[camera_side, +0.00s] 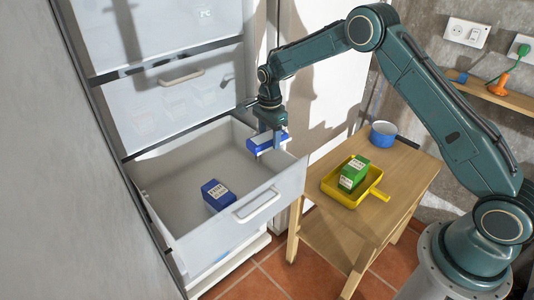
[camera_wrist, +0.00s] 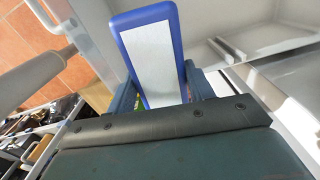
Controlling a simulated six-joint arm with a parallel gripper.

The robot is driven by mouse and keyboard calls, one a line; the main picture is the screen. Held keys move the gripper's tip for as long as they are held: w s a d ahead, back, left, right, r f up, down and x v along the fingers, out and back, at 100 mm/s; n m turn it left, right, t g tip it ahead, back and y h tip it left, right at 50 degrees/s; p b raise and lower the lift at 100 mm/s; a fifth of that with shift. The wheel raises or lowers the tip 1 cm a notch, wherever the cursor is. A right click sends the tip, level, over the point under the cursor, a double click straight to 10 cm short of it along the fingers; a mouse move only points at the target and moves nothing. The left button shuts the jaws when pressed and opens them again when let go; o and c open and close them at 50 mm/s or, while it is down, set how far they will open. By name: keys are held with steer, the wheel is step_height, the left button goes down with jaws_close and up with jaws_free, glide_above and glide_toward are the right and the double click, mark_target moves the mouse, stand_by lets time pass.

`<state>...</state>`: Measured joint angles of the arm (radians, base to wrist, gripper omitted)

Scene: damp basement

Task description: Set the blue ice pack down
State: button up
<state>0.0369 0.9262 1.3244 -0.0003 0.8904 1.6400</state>
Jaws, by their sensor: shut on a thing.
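My gripper (camera_side: 265,140) is shut on the blue ice pack (camera_side: 262,144), a flat blue piece with a pale face. It holds the pack over the right side of the open drawer (camera_side: 172,175), near the drawer's right wall. In the wrist view the ice pack (camera_wrist: 150,50) stands out between the fingers, its pale face with a blue rim toward the camera. Whether the pack touches the drawer wall, I cannot tell.
A blue box (camera_side: 217,194) with a white label lies in the drawer near its front. On the wooden table (camera_side: 405,170) stand a yellow tray (camera_side: 337,190) holding a green box (camera_side: 353,174), and a blue bowl (camera_side: 383,134). The drawer's left and back floor is clear.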

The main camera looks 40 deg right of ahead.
mark_target(260, 141)
steer(key=shift+a+r+n, duration=0.15)
steer(key=shift+a+n, duration=0.45)
steer(key=shift+a, duration=1.35)
step_height(260, 141, down, 20)
steer(key=shift+f, duration=0.1)
steer(key=o, duration=1.1)
steer(key=shift+f, duration=0.1)
step_height(260, 141, up, 12)
steer(key=shift+r, duration=0.15)
steer(key=shift+r, duration=0.1)
